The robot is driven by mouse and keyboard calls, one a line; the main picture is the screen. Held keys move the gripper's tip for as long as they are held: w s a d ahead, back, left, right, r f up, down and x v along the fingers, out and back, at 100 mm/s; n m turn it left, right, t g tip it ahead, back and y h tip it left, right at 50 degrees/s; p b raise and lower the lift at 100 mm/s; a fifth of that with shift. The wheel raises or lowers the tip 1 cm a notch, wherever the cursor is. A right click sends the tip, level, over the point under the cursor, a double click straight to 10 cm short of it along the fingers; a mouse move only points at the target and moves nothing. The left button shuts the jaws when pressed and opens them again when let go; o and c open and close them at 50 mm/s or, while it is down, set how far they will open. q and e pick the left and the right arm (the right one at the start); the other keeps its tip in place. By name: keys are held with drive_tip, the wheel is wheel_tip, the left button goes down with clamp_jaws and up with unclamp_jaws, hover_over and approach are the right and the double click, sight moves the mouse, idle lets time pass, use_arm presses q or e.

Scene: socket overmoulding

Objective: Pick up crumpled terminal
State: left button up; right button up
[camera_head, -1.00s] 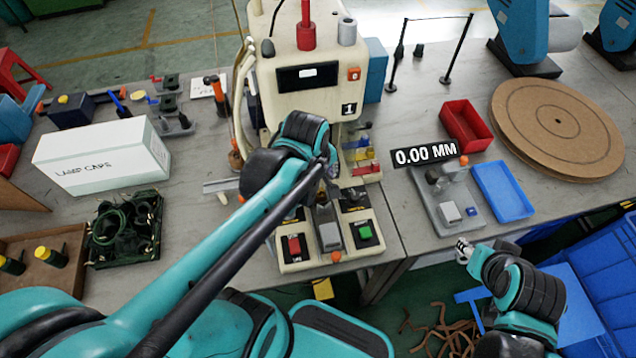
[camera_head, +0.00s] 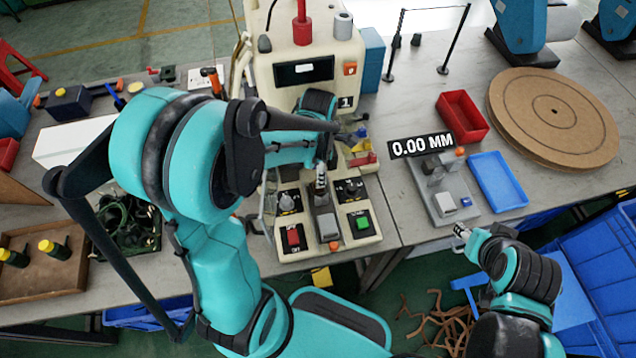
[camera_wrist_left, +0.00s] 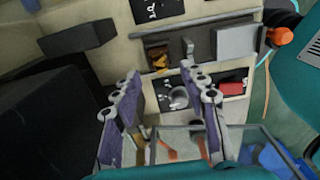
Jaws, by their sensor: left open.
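A small copper-brown piece (camera_wrist_left: 158,58), which looks like the crumpled terminal, sits in a slot of the grey strip on the machine in the left wrist view. I cannot make it out in the head view. My left gripper (camera_wrist_left: 160,76) is open, its two purple-padded fingers apart and the space between them empty. The copper piece shows beyond the fingertips, near the gap between them. In the head view my left gripper (camera_head: 321,180) points down over the moulding machine (camera_head: 300,105).
Red and green buttons (camera_head: 362,223) flank the machine's front. A gauge stand (camera_head: 440,195) reading 0.00 MM, a blue tray (camera_head: 515,190) and a red bin (camera_head: 470,118) stand to the right. A round wooden board (camera_head: 555,150) lies farther right. My left arm hides part of the white box (camera_head: 70,145).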

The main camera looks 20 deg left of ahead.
use_arm(q)
wheel_tip(320, 180, down, 4)
drive_tip(key=shift+f+b, duration=0.1)
drive_tip(key=shift+b, duration=0.7)
drive_tip(key=shift+c, duration=0.9)
drive_tip(key=c, duration=0.8)
drive_tip(key=shift+o, duration=0.2)
drive_tip(key=shift+r, duration=0.2)
